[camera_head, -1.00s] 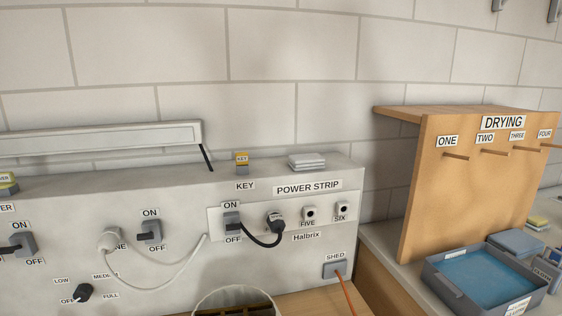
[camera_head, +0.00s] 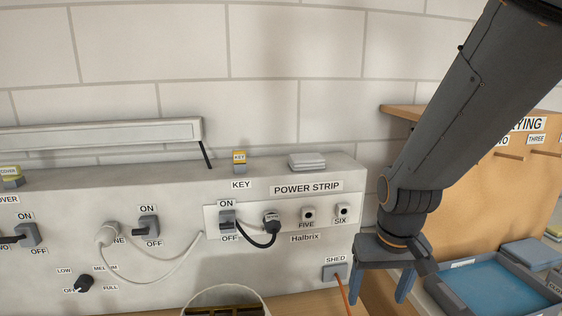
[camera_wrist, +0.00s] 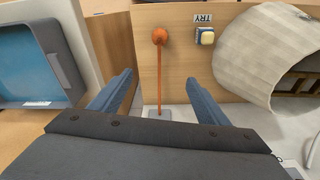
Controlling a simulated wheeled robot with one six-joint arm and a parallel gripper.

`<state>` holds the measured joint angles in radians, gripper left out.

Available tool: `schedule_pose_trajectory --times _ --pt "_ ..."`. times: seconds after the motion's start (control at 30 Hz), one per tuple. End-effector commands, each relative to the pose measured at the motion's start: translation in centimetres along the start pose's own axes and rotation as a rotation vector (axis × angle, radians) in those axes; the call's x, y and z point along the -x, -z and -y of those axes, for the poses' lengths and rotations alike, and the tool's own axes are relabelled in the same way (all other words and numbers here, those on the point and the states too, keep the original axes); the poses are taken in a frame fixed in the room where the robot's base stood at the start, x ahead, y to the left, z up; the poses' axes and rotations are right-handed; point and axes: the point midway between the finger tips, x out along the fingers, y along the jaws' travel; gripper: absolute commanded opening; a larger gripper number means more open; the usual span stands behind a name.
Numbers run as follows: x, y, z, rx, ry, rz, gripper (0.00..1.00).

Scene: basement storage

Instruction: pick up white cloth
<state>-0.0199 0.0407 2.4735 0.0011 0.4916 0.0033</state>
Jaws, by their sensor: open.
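A folded white cloth (camera_head: 307,161) lies flat on top of the white switch panel, above the POWER STRIP label. My gripper (camera_head: 379,290) is at the right of the head view, below and to the right of the cloth, apart from it. Its two blue fingers point down, spread and empty. In the wrist view my gripper (camera_wrist: 160,78) is also open, with an orange cord visible between its fingers. The cloth does not show in the wrist view.
The switch panel (camera_head: 185,268) carries switches, plugs and a yellow KEY block (camera_head: 239,160). A wooden DRYING board (camera_head: 470,205) and a blue-filled tray (camera_head: 490,285) are at the right. A basket (camera_head: 228,296) stands low in front. The orange cord (camera_wrist: 160,75) hangs near my gripper.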

Motion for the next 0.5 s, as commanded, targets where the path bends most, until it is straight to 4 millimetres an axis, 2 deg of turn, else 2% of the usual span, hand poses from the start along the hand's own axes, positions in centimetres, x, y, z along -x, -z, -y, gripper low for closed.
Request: schedule_pose_trajectory --times 0.03,0.1,0.13,0.2,0.3,0.4,0.5 --pt "1.4 2.9 0.6 0.013 0.002 -0.025 0.79" --pt "3.8 7.1 1.7 0.037 0.006 -0.058 0.9" --pt "5.1 9.1 2.3 0.047 0.008 -0.074 0.92" --pt "8.3 13.5 4.0 0.075 0.014 -0.11 0.92" --pt "13.3 18.8 6.5 0.111 0.023 -0.158 0.92" --pt "17.6 22.4 8.7 0.139 0.032 -0.194 0.92" --pt "21.0 24.8 10.3 0.158 0.039 -0.224 0.92"
